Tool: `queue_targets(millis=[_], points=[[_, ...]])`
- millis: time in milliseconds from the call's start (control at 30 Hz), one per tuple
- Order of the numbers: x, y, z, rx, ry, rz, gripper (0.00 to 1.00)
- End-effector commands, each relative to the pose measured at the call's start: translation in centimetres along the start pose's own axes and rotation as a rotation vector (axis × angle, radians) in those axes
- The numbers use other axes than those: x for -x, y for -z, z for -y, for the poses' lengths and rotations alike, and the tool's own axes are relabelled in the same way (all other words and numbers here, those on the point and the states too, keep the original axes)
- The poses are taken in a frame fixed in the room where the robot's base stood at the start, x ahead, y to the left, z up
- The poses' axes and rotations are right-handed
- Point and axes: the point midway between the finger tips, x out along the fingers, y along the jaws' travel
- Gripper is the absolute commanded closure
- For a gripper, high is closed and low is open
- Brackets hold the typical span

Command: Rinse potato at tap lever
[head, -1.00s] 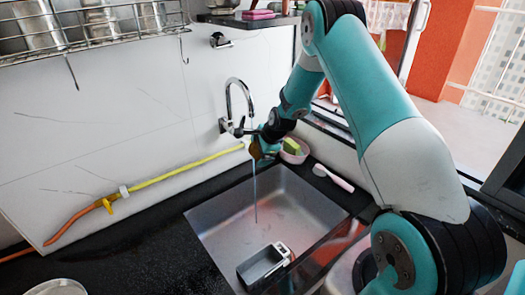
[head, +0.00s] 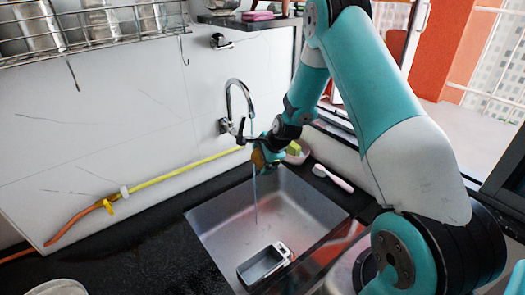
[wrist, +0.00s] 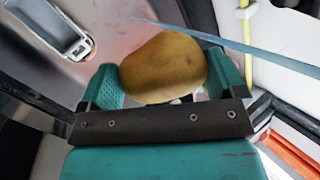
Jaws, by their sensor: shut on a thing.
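The potato (wrist: 163,66) is brown and sits between the two teal fingers of my gripper (wrist: 170,78) in the wrist view. In the head view the potato (head: 258,158) shows at the end of my arm, just below the tap (head: 238,98), at or beside the water stream (head: 255,195). The stream falls from the spout into the metal sink (head: 220,222). In the wrist view the stream (wrist: 220,45) passes close beyond the potato; I cannot tell if it touches. The tap lever is small and partly hidden near the wall fitting (head: 232,125).
A white-handled brush (head: 333,178) and a pink dish with a sponge (head: 296,152) are on the counter to the right. A yellow hose (head: 180,172) runs along the wall. A metal rack (head: 90,25) hangs upper left.

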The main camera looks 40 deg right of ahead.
Motion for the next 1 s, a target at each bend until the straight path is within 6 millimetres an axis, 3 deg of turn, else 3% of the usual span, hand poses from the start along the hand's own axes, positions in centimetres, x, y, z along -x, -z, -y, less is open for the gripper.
queue_targets(millis=[500, 1000], points=[[1.5, -1.5, -3.3, 0.0, 0.0, 0.0, 0.37], [1.5, -1.5, -3.4, 0.0, 0.001, 0.0, 0.37]])
